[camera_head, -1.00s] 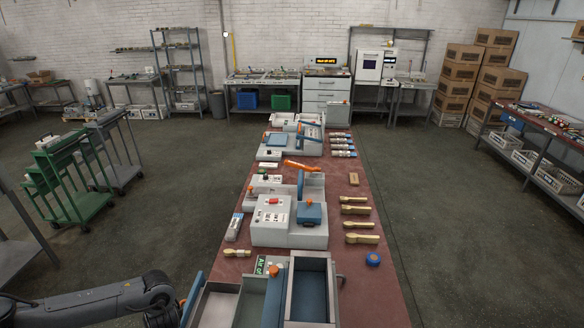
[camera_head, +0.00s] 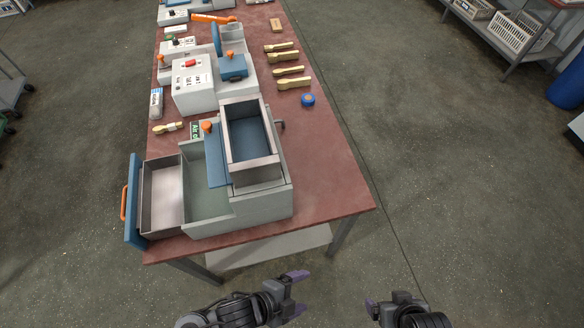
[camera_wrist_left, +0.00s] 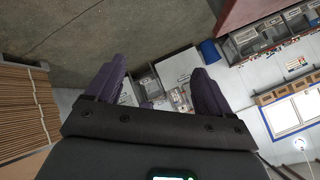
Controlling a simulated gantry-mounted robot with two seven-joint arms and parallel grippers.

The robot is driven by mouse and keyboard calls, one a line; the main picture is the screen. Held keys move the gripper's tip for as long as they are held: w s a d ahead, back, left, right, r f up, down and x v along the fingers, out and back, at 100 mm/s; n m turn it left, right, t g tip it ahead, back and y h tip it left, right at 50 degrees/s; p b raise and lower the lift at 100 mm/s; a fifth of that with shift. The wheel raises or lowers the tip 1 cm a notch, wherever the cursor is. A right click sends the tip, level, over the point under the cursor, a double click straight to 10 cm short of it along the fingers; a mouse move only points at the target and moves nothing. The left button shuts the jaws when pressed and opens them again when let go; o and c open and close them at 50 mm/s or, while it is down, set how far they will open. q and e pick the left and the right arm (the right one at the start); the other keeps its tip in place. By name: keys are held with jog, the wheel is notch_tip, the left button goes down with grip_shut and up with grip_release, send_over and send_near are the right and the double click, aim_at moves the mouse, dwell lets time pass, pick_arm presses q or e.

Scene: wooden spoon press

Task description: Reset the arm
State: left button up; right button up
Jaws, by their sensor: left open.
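My left gripper (camera_head: 297,292) is in front of the table's near edge, over the floor, with its purple-tipped fingers apart. The left wrist view shows the same gripper (camera_wrist_left: 157,85) with its two purple fingers spread wide and nothing held between them.
The red table (camera_head: 325,170) carries a grey press box (camera_head: 270,205) with an open drawer (camera_head: 163,195) overhanging its left side. Wooden spoons (camera_head: 294,83), a blue round item (camera_head: 308,99) and a white machine (camera_head: 194,92) stand farther back. The floor around the grippers is clear.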

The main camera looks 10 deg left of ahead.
pick_arm(q)
jog(key=a+r+n+g+y, duration=0.2)
jog(key=a+n+y, duration=0.6)
jog(key=a+n, duration=1.15)
notch_tip(320, 180, up, 26)
jog(key=a+m+p, duration=0.2)
jog(key=p, duration=2.3)
jog(key=shift+s+p, duration=0.15)
jog(key=shift+p, duration=0.15)
jog(key=shift+a, duration=0.1)
jog(key=shift+c, duration=0.3)
